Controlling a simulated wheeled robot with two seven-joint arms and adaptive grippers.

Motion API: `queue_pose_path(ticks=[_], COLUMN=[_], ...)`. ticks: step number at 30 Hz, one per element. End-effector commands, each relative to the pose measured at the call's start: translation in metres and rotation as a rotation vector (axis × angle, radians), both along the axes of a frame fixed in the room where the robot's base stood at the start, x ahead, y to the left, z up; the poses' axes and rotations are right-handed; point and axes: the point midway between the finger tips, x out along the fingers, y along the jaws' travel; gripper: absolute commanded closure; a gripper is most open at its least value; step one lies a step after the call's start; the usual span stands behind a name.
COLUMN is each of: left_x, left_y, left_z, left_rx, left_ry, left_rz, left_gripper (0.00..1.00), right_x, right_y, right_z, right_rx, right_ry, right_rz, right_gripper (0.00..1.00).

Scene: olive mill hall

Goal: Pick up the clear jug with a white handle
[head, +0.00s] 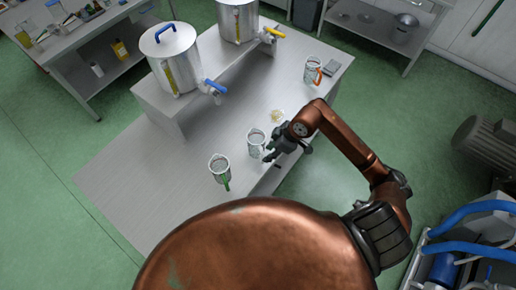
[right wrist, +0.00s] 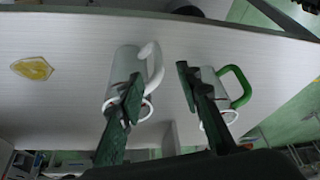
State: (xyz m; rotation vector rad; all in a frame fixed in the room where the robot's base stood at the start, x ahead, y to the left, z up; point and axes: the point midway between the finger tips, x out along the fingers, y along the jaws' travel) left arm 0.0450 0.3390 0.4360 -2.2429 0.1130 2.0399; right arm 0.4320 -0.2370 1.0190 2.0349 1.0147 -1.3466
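The clear jug with a white handle (head: 256,142) stands on the light table in the head view, right beside my right gripper (head: 276,152). In the right wrist view the same jug (right wrist: 122,68) is behind the left finger, and its white handle shows between the two fingers. My right gripper (right wrist: 158,95) is open, with nothing held between its fingers. I cannot tell whether a finger touches the jug. A clear jug with a green handle (head: 220,165) stands to the left; it also shows behind the right finger (right wrist: 212,78). My left gripper is not in view.
A jug with an orange handle (head: 312,70) and a grey block (head: 331,68) are near the table's far right corner. A small yellowish patch (head: 277,116) lies behind the white-handled jug. Two steel tanks with taps (head: 170,60) (head: 238,20) stand on a raised shelf.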

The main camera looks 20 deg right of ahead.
Motion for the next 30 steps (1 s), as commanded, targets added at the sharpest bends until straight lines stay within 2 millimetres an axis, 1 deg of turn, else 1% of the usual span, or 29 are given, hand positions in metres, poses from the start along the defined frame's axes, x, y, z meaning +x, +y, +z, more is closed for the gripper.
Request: queue_pose_path(ticks=[2,10,15,18,21,27,30], left_x=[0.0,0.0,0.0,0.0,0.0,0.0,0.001], left_y=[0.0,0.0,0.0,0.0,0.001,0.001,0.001], left_z=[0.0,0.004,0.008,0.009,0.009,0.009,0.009], left_rx=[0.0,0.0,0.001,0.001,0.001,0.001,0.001], left_ry=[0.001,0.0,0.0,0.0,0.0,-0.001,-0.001], left_rz=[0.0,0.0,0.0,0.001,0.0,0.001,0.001], left_gripper=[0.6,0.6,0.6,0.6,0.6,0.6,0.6], right_x=[0.001,0.007,0.014,0.017,0.018,0.018,0.018], right_y=[0.0,0.008,0.015,0.018,0.019,0.02,0.02], right_z=[-0.007,-0.033,-0.057,-0.067,-0.072,-0.072,-0.072], right_rx=[-0.008,-0.007,-0.005,-0.007,-0.007,-0.007,-0.007], right_ry=[0.008,0.009,0.009,0.008,0.006,0.005,0.005], right_rz=[-0.009,-0.008,-0.007,-0.008,-0.006,-0.005,-0.005], right_gripper=[0.68,0.68,0.68,0.68,0.68,0.68,0.75])
